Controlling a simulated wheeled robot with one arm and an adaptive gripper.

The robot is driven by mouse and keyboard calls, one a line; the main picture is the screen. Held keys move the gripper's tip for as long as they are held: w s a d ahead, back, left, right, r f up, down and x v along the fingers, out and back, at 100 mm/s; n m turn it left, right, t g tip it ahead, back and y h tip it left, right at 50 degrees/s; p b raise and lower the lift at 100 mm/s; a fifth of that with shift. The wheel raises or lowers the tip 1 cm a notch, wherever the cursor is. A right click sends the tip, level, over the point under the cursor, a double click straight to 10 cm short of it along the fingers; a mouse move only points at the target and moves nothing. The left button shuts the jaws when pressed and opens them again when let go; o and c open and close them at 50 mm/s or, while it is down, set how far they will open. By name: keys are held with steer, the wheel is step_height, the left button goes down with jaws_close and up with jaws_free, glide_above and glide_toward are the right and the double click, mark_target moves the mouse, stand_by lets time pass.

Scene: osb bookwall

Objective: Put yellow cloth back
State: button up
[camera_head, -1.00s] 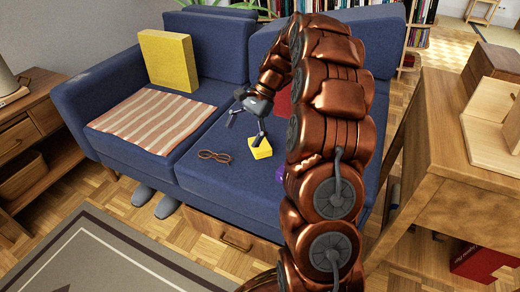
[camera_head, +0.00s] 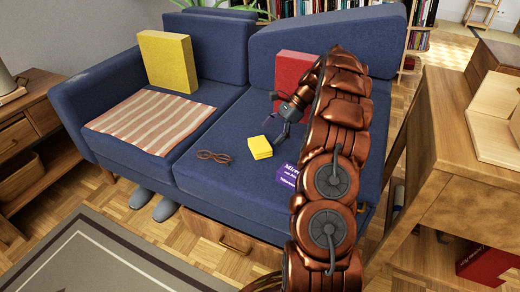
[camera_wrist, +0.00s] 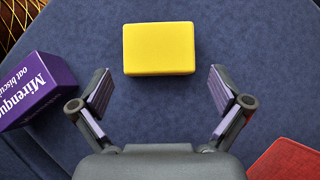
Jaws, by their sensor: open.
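The yellow cloth (camera_head: 260,147), a small folded block, lies flat on the right seat of the blue sofa. In the wrist view the yellow cloth (camera_wrist: 159,48) is ahead of my fingers, near the top centre, and whole. My gripper (camera_head: 282,128) hangs over the seat to the right of the cloth. In the wrist view my gripper (camera_wrist: 159,76) is open, its two purple-padded fingers wide apart with nothing between them. The cloth looks apart from both fingers.
A purple biscuit box (camera_head: 287,176) lies in front of my gripper. A red cushion (camera_head: 294,72) stands at the backrest. Dark-rimmed glasses (camera_head: 214,156) lie left of the cloth. A striped cloth (camera_head: 150,120) covers the left seat, below a yellow cushion (camera_head: 168,60).

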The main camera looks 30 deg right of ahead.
mark_target(260, 144)
steer(key=shift+a+r+b+x, duration=0.1)
steer(key=shift+b+x, duration=0.45)
steer(key=shift+x, duration=0.4)
steer(key=shift+a+r+b+x, duration=0.15)
steer(key=shift+b+x, duration=0.45)
steer(key=shift+x, duration=0.3)
steer(key=shift+a+r+b+x, duration=0.1)
steer(key=shift+b+x, duration=0.45)
steer(key=shift+x, duration=0.4)
steer(key=c, duration=0.9)
